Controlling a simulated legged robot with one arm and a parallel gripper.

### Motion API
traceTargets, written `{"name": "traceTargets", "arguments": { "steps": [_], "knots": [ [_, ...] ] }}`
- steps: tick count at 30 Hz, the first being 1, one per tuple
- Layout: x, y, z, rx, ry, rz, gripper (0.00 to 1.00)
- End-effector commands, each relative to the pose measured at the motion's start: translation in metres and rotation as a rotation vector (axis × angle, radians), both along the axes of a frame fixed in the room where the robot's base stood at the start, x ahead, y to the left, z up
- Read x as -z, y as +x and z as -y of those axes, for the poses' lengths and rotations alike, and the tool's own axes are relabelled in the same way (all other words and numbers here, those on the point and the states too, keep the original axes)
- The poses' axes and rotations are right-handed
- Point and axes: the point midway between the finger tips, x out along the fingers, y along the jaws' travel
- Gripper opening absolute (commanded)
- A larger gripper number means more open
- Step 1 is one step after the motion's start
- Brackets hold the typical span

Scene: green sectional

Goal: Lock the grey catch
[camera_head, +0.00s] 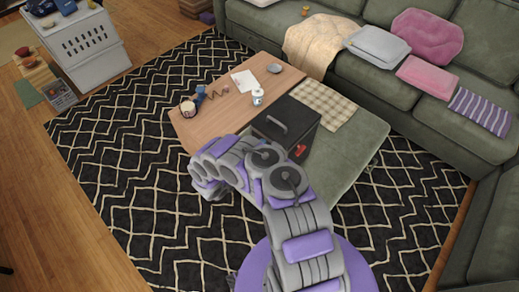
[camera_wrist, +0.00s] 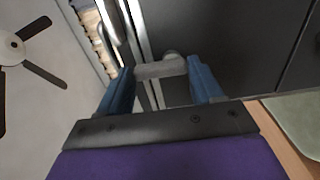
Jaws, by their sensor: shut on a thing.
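The grey catch (camera_wrist: 155,70) shows in the wrist view as a short grey bar against the dark box wall (camera_wrist: 225,45). My gripper (camera_wrist: 160,68) has its two blue fingers on either side of this bar and is shut on it. In the head view my arm hides the gripper and the grey catch.
The wooden table (camera_head: 222,80) holds a mug, a white can, paper and a small dish. A green ottoman (camera_head: 350,150) with a checked cloth (camera_head: 323,103) lies right of the box. The green sofa (camera_head: 375,80) stands behind. Patterned rug lies open at left.

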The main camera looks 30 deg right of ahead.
Motion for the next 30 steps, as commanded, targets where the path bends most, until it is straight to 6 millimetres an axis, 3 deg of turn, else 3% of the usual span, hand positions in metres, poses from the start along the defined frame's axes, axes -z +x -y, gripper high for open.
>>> {"name": "traceTargets", "arguments": {
  "steps": [1, 2, 9, 20, 30],
  "knots": [
    [0.003, -0.002, 0.000, 0.002, 0.005, -0.005, 0.35],
    [0.003, -0.002, 0.000, 0.002, 0.006, -0.005, 0.69],
    [0.002, -0.002, 0.000, 0.002, 0.003, -0.003, 0.92],
    [0.001, -0.003, -0.007, 0.000, 0.002, -0.002, 0.92],
    [0.001, -0.026, -0.069, -0.002, 0.003, -0.002, 0.92]
  ]
}}
